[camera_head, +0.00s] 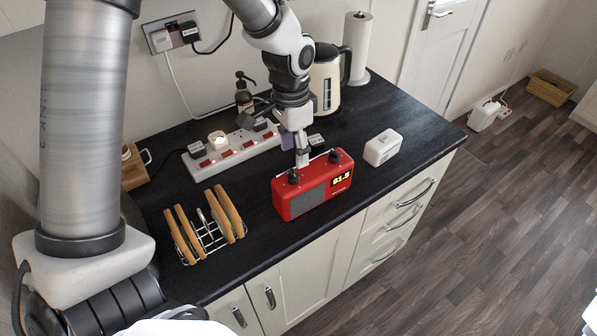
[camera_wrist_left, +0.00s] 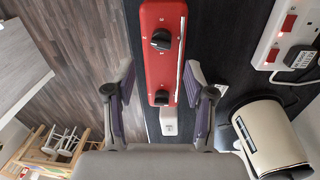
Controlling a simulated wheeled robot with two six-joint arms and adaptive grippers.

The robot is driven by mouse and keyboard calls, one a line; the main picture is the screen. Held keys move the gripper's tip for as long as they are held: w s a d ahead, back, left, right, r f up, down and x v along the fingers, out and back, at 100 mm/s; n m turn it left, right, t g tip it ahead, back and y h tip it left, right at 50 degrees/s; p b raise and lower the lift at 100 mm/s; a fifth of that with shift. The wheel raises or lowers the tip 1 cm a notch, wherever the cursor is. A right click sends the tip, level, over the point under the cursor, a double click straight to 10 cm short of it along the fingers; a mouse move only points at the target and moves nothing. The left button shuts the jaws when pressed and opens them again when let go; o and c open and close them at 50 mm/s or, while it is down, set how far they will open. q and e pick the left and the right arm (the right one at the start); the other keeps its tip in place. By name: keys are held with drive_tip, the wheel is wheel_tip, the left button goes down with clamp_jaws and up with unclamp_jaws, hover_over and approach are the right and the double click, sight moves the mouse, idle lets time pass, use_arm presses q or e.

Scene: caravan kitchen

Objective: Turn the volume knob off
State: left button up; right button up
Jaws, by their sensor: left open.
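A red radio (camera_head: 312,187) with a lit display stands on the dark worktop. Its top carries two black knobs, a left one (camera_head: 293,177) and a right one (camera_head: 334,157). The left wrist view shows the radio top (camera_wrist_left: 162,68) from above, with an upper knob (camera_wrist_left: 161,40) and a lower knob (camera_wrist_left: 161,98). I cannot read which is the volume knob. My left gripper (camera_head: 302,158) points down over the radio's top, between the knobs. In the wrist view its open fingers (camera_wrist_left: 160,80) lie either side of the radio; nothing is held. My right gripper is not in view.
A white box (camera_head: 383,147) stands right of the radio. A toast rack (camera_head: 207,230) with toast stands at left. A power strip (camera_head: 232,150), a soap bottle (camera_head: 243,95) and a cream kettle (camera_head: 326,80) stand behind. The worktop's front edge is close to the radio.

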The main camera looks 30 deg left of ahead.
sight(294, 172)
use_arm(q)
drive_tip(key=f, duration=0.3)
drive_tip(key=f+p, duration=0.1)
drive_tip(key=f, duration=0.2)
drive_tip(key=shift+s+a, duration=0.1)
drive_tip(key=shift+s, duration=0.1)
drive_tip(key=shift+f, duration=0.3)
drive_tip(key=shift+d, duration=0.2)
drive_tip(key=shift+c, duration=1.4)
clamp_jaws()
